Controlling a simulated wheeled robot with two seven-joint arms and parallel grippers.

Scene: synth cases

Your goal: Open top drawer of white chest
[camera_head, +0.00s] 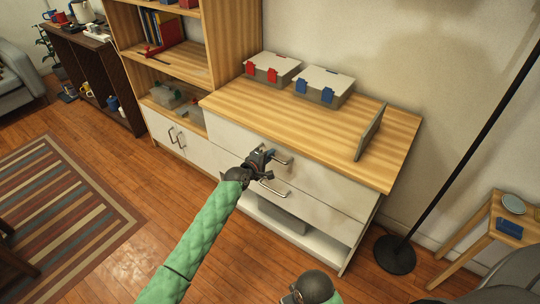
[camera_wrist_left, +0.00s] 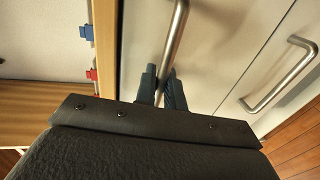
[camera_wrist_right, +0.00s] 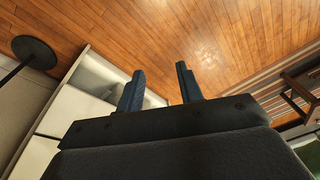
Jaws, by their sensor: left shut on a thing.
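The white chest has a wooden top (camera_head: 300,118) and a white top drawer (camera_head: 318,172) with a metal bar handle (camera_head: 281,160). The drawer front looks flush with the chest. My left gripper (camera_head: 262,158) is at this handle. In the left wrist view its fingers (camera_wrist_left: 162,88) are shut on the handle (camera_wrist_left: 177,35), one on each side of the bar. The lower drawer's handle (camera_wrist_left: 280,80) is beside it, apart from the gripper. My right gripper (camera_wrist_right: 160,88) is open and empty over the floor; in the head view only part of its arm shows at the bottom.
Two grey boxes, one with red latches (camera_head: 272,68) and one with blue (camera_head: 323,86), stand on the chest. A thin upright board (camera_head: 371,132) is at its right end. A black lamp base (camera_head: 395,254) and small wooden table (camera_head: 485,240) are right. Floor in front is clear.

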